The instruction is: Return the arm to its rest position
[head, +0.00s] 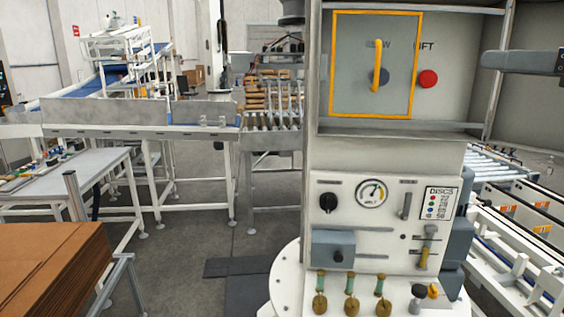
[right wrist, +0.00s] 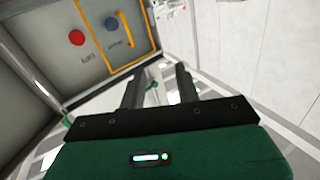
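My right gripper (head: 492,61) reaches in from the right edge of the head view, in front of the open cabinet on the column. In the right wrist view its two dark fingers (right wrist: 160,80) are spread apart with nothing held between them. The cabinet's clear panel with an orange frame (head: 375,64) has an orange handle and a blue-grey button behind it. A red button (head: 429,78) is to its right. The gripper is apart from both in the head view. The orange-framed panel (right wrist: 122,35) also shows beyond the fingers in the wrist view. My left gripper is not in view.
Below the cabinet is a control panel with a gauge (head: 371,192), knobs and levers. Several tagged valves (head: 351,290) stand at its foot. Roller conveyors (head: 500,185) lie at the right. Stacked cardboard (head: 50,265) is at the lower left. Grey floor lies between.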

